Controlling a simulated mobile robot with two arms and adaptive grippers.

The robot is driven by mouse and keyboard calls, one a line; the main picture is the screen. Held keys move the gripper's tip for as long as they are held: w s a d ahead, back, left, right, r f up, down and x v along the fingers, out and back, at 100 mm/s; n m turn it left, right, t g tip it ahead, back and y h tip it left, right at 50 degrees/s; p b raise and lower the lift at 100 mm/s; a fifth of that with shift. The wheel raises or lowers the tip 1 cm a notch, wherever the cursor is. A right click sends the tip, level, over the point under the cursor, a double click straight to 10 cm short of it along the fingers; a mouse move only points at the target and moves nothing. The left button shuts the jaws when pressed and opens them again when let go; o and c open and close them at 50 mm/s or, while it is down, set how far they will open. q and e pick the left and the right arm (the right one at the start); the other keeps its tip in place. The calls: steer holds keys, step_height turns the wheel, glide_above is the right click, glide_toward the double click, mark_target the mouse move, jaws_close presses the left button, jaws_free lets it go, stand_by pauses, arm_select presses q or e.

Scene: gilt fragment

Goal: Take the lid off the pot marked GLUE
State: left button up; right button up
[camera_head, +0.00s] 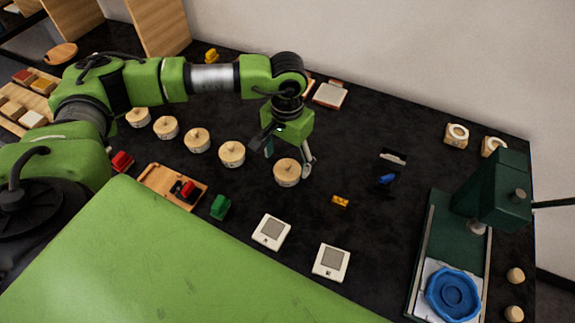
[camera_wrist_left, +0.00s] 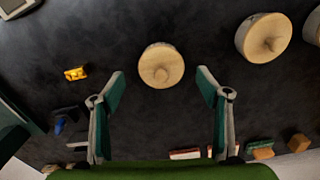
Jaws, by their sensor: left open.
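Several round pots with pale wooden knobbed lids stand in a row on the dark table. The rightmost pot (camera_head: 287,173) is under my left gripper (camera_head: 288,157), and its lid (camera_wrist_left: 161,62) also shows in the left wrist view. My left gripper is open, with its fingers spread to either side of this lid in the picture; I see no contact. Another pot (camera_head: 231,153) stands to its left in the head view, and it also shows in the wrist view (camera_wrist_left: 264,38). I cannot read the word GLUE on any pot. My right gripper is out of view.
A yellow block (camera_head: 340,201) and a blue item (camera_head: 387,179) lie to the right. Two white square devices (camera_head: 271,232) lie in front. A green press (camera_head: 497,195) with a blue dish (camera_head: 452,295) stands at the right. A wooden tray (camera_head: 158,174) lies at the left.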

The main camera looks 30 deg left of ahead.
mark_target(287, 164)
arm_select(q)
steer(key=shift+w+a+f+p, duration=0.1)
steer(key=shift+f+p, duration=0.25)
steer(key=shift+f, duration=1.15)
steer(key=c, duration=1)
steer(key=shift+r, duration=0.1)
